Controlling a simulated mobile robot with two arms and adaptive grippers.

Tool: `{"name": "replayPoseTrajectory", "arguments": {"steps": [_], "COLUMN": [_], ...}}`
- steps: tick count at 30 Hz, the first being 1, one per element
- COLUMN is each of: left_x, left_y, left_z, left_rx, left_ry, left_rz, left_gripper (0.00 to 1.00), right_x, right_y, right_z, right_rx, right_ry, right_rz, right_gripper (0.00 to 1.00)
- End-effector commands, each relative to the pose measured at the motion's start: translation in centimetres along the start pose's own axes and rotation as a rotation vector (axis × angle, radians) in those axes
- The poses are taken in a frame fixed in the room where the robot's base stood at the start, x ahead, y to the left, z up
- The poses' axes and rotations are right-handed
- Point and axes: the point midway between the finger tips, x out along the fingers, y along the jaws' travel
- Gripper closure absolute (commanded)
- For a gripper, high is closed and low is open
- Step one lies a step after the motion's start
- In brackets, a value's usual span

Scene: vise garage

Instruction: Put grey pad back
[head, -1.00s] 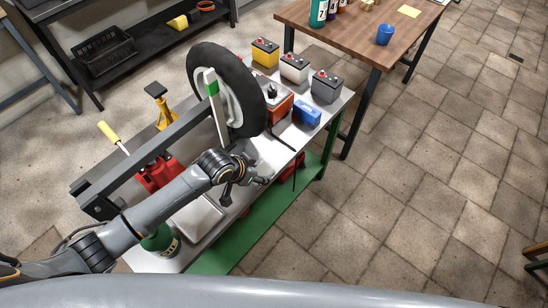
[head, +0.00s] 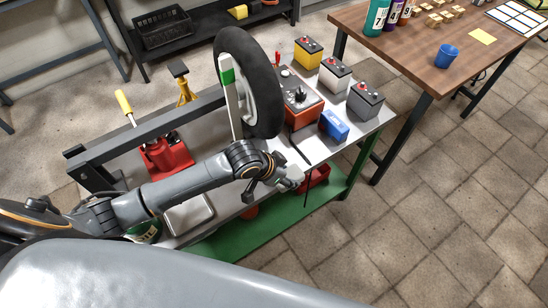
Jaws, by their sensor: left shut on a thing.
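My left gripper (head: 273,180) reaches over the front edge of the metal bench (head: 314,147), just below and in front of the upright wheel. It is shut on a small light grey piece (head: 292,178), which looks like the grey pad; the fingers hide part of it. The piece seems to be held in the air near the bench edge, but its exact height is unclear. My right gripper is not in the head view.
A black tyre on a wheel (head: 260,80) stands at a grey beam (head: 150,130). Near it are a red jack (head: 165,155), a red charger (head: 298,100), a blue box (head: 333,125) and batteries (head: 366,100). A wooden table (head: 400,50) stands right; the floor in front is clear.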

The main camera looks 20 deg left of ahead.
Motion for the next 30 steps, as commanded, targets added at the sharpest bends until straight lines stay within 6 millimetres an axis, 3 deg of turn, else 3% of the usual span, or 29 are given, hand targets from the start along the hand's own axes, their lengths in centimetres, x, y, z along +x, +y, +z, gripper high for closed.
{"name": "replayPoseTrajectory", "arguments": {"steps": [1,8,15,29,30], "left_x": [-0.1,0.0,-0.1,0.8,0.8], "left_y": [-1.0,-2.9,-6.8,-6.6,-6.6], "left_z": [-0.1,0.0,-0.1,0.5,0.5], "left_rx": [-0.001,0.000,-0.001,0.000,0.001], "left_ry": [0.000,0.000,0.001,0.001,0.001], "left_rz": [-0.004,-0.002,-0.003,0.000,0.000], "left_gripper": [0.74,0.74,0.74,0.74,0.45], "right_x": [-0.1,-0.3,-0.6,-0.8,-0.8], "right_y": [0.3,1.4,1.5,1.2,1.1], "right_z": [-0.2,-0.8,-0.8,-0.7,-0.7], "right_rx": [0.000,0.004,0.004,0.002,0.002], "right_ry": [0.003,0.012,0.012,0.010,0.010], "right_rz": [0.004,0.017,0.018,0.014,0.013], "right_gripper": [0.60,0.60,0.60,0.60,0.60]}}
